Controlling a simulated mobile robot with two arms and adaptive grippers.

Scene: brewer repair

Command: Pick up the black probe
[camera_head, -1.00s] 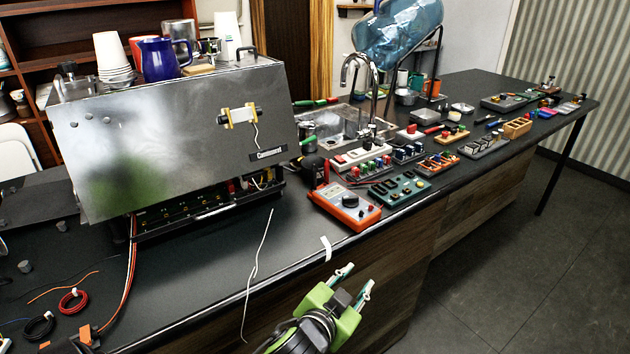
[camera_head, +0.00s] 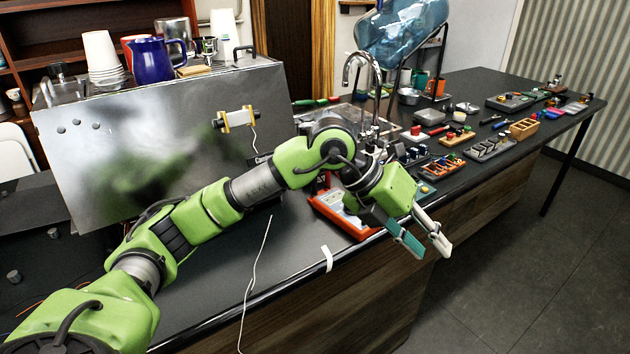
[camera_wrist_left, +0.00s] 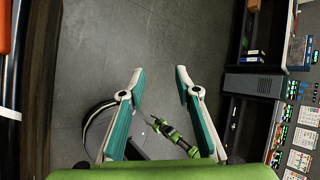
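I cannot make out the black probe for certain in either view. The orange multimeter (camera_head: 345,217) lies on the counter near its front edge, partly covered by my left arm. My left gripper (camera_head: 434,252) is open and empty, pointing down past the counter's front edge, right of the multimeter. In the left wrist view my left gripper (camera_wrist_left: 160,72) shows two spread fingers with teal pads and bare floor between their tips. My right gripper is not clearly seen.
The metal brewer (camera_head: 150,145) stands at the left with cups and a blue pitcher (camera_head: 153,60) on top. Several small parts and trays crowd the counter to the right.

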